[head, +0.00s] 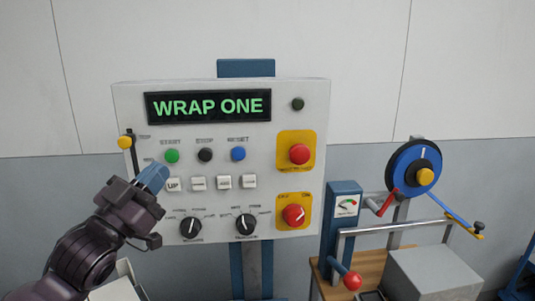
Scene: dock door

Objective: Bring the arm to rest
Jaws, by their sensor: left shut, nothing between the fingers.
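My left gripper (153,178) is shut and empty, with blue fingertips. It is in front of the left side of a white control panel (225,135), close to the button marked UP (174,184). I cannot tell whether the fingertips touch the panel. My left arm comes in from the lower left. My right gripper is not in view.
The panel has a display (208,106) reading WRAP ONE, a green button (172,156), red knobs (299,154) on yellow plates, and a yellow-tipped lever (125,142). A blue wheel (405,165) and a red-knobbed lever (352,281) stand at right. The wall behind is bare.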

